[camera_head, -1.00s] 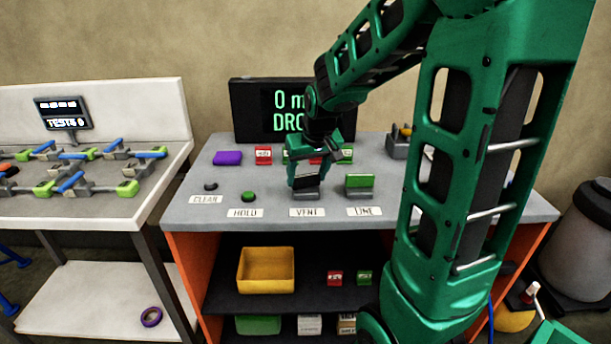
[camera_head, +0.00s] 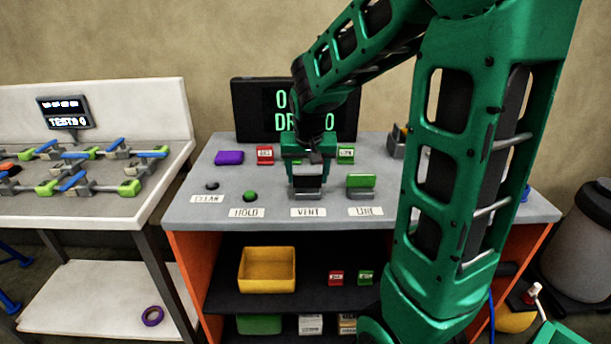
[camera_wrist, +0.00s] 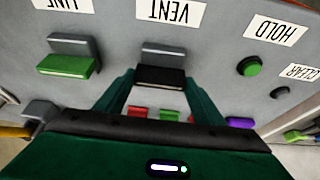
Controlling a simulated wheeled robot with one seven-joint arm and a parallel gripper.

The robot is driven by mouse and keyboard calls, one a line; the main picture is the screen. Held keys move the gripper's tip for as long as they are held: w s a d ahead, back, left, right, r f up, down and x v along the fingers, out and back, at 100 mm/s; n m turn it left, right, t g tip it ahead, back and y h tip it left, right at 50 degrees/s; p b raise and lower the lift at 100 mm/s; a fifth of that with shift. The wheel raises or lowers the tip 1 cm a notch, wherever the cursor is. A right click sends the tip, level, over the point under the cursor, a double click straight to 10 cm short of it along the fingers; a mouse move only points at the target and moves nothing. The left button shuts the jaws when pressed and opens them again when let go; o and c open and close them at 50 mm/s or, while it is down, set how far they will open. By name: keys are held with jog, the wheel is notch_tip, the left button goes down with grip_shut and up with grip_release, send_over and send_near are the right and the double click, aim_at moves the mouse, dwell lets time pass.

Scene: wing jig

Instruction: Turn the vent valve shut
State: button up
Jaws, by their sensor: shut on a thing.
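The vent valve has a black handle (camera_head: 307,183) on a grey base (camera_head: 306,195), behind the VENT label (camera_head: 308,212) on the grey bench top. My gripper (camera_head: 307,174) reaches down from above and is shut on the handle, one finger at each end. In the wrist view the black handle (camera_wrist: 161,77) lies between the green fingers of my gripper (camera_wrist: 160,84). The handle looks roughly parallel to the grey base and to the similar green LINE valve (camera_head: 361,182) on its right. The fingers hide the handle's ends.
A green HOLD button (camera_head: 250,196) and a dark CLEAR button (camera_head: 211,186) lie to the left. A purple block (camera_head: 229,158) and red and green tags (camera_head: 265,155) stand behind. A display (camera_head: 245,110) rises at the back, partly hidden by my arm.

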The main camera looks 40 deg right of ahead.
jog(key=shift+a, duration=0.1)
jog(key=o, duration=1.1)
jog(key=shift+c, duration=0.2)
jog(key=v, duration=1)
jog(key=shift+r, duration=0.3)
jog(key=shift+s, duration=0.2)
